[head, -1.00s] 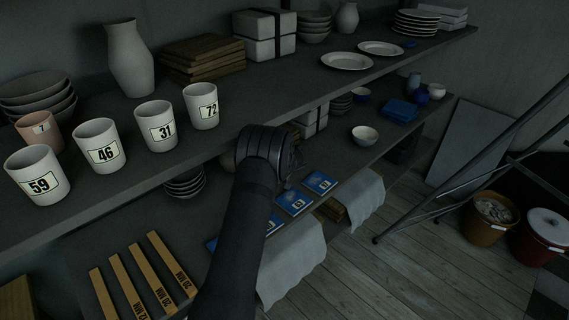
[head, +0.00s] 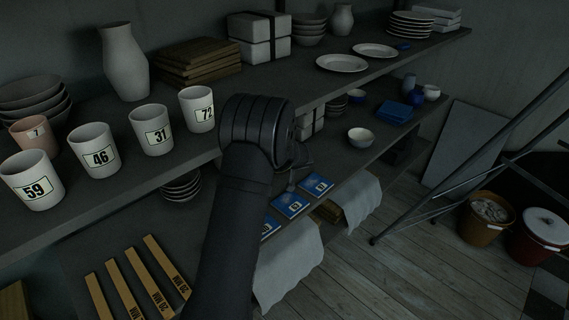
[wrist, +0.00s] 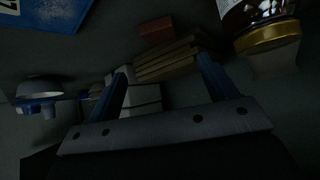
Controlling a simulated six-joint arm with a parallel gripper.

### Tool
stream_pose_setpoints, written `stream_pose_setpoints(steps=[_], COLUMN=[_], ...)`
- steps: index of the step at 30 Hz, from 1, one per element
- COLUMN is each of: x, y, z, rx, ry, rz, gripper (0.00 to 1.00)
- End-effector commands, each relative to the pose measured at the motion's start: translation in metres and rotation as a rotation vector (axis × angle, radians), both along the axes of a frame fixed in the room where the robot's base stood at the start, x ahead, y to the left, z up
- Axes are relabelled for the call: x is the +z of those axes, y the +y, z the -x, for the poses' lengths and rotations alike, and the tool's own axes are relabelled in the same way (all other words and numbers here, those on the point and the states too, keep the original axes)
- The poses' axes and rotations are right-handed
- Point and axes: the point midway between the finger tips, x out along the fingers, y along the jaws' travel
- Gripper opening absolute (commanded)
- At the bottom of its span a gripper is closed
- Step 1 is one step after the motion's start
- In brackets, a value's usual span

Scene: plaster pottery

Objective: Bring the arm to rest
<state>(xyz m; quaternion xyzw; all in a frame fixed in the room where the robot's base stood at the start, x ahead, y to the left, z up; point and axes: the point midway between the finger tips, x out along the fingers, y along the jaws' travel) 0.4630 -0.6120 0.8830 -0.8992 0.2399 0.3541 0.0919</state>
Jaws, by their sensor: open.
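My gripper (wrist: 164,84) is open and empty in the wrist view, with its two blue fingers spread apart. In the head view my arm rises from the bottom centre to a dark rounded wrist just in front of the upper shelf's edge. There my gripper (head: 299,174) is mostly hidden behind the wrist, above the blue cards (head: 290,203) on the lower shelf. Nothing is held between the fingers.
Numbered cups, including cup 72 (head: 197,108) and cup 31 (head: 151,129), stand on the upper shelf (head: 110,195) left of my wrist. Wooden strips (head: 150,280) lie below left. A white bowl (head: 361,137) stands on the lower shelf. Open floor (head: 420,265) lies to the right.

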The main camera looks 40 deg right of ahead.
Motion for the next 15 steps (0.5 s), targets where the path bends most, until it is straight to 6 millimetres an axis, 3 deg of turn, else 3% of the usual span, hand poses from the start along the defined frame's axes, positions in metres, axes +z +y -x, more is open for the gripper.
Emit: stream_pose_setpoints(steps=[15], x=[-0.0004], y=[0.0004], z=[0.0000], rx=[0.001], ry=[0.001], rz=[-0.001], gripper=[0.78])
